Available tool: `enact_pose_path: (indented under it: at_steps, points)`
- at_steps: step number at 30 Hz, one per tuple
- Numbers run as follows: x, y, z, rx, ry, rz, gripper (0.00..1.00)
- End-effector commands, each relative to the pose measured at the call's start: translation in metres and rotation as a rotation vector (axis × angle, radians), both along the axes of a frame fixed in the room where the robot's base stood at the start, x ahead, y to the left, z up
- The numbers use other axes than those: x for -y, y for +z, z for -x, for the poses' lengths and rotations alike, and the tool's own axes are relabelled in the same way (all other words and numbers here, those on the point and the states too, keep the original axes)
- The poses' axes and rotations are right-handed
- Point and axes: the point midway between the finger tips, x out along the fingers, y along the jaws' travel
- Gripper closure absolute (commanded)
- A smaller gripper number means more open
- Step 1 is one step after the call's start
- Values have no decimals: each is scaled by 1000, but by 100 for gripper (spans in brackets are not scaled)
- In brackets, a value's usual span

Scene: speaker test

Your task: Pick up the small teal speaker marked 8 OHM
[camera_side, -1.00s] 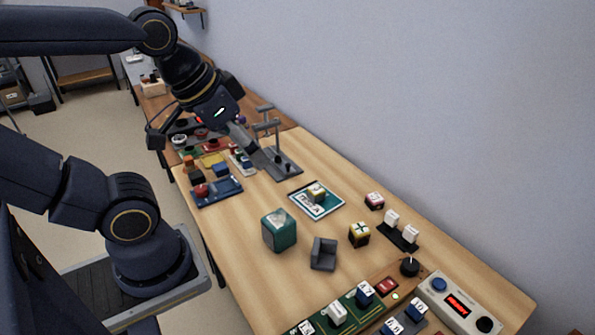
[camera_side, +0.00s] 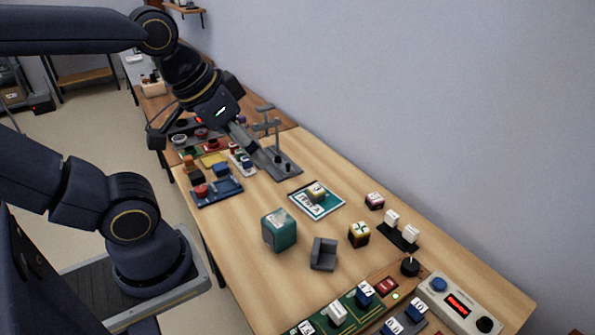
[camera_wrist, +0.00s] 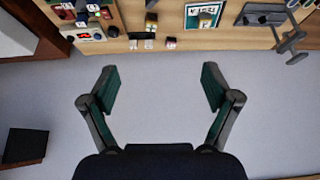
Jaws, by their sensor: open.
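A teal box (camera_side: 279,229) with a pale marking on top stands on the wooden table in the side view, left of the grey holder. The marking is too small to read, so I cannot tell whether it says 8 OHM. I do not make out this box in the wrist view. My gripper (camera_wrist: 160,87) is open, with its two dark fingers spread wide and nothing between them. In the side view my gripper is at the far part of the table, near the grey metal stand (camera_side: 282,168), well away from the teal box; its fingertips are hard to make out there.
A small grey holder (camera_side: 323,254) is beside the box. A teal-edged card (camera_side: 330,211) bears a pale block. A yellow-and-black cube (camera_side: 359,234), a red-topped cube (camera_side: 374,200) and white switches (camera_side: 410,234) are to the right. The wall runs along the table.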

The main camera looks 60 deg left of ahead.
Motion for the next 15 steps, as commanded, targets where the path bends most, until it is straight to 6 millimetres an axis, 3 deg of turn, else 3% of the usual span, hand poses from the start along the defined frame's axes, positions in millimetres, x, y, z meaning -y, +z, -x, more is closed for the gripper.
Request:
enact_pose_path:
  at_steps: [3,12,15]
  points:
    - [0,0,0,0,0,0,0]
    - [0,0,-1,3,-5,-3,0]
    - [0,11,-17,53,-39,-27,0]
